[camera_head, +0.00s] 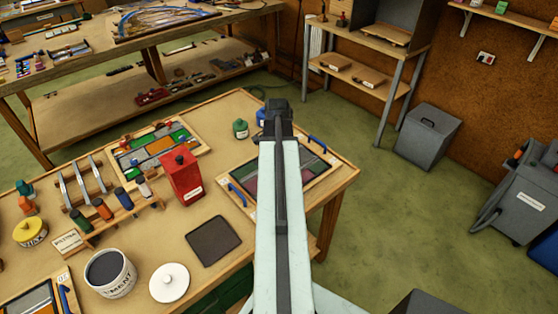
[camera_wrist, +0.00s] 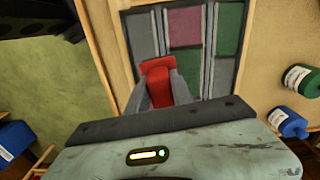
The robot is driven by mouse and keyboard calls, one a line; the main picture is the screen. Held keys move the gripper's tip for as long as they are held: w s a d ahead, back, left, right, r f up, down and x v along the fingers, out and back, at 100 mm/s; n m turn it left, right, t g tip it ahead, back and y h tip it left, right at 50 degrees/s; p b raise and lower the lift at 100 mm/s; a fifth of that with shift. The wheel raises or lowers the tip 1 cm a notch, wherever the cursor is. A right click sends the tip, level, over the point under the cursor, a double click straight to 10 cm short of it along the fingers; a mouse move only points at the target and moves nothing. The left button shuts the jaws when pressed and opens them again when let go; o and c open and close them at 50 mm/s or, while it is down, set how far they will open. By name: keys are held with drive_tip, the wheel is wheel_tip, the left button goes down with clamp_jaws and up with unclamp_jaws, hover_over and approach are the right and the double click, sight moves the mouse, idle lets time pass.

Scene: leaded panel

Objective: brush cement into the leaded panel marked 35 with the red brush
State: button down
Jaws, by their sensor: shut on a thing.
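My gripper (camera_wrist: 158,93) is shut on the red brush (camera_wrist: 158,84) in the wrist view. The brush is over the near edge of a leaded panel (camera_wrist: 205,50) with grey, pink and green panes. I cannot tell whether its bristles touch the panel. In the head view my arm crosses this panel (camera_head: 313,166), covering its middle, and hides the fingers and brush. Blue handles (camera_head: 237,194) show at its sides. I cannot read a number 35 on it. A white tub of dark cement (camera_head: 110,273) stands open at the front left of the bench.
Left of the panel are a red can (camera_head: 181,178), a dark flat square (camera_head: 213,241) and a white lid (camera_head: 169,282). Another coloured panel (camera_head: 158,145) lies behind the can. A green bottle (camera_head: 240,129) stands near my arm.

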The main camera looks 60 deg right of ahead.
drive_tip(key=shift+s+a+r, duration=0.1)
drive_tip(key=shift+s+r, duration=0.15)
drive_tip(key=shift+s, duration=0.15)
drive_tip(key=shift+w+f+b, duration=0.15)
drive_tip(key=shift+f+b, duration=0.3)
drive_tip(key=shift+b, duration=0.05)
wheel_tip(320, 180, down, 4)
drive_tip(key=b, duration=0.4)
drive_tip(key=shift+f+b, duration=0.25)
drive_tip(key=shift+b, duration=0.05)
drive_tip(key=shift+f+b, duration=0.4)
idle(0.8)
drive_tip(key=shift+s, duration=0.25)
drive_tip(key=shift+s+a, duration=0.3)
drive_tip(key=shift+s, duration=0.5)
drive_tip(key=shift+s+a, duration=0.2)
drive_tip(key=shift+s, duration=0.3)
drive_tip(key=shift+s+a, duration=0.15)
drive_tip(key=shift+s, duration=0.3)
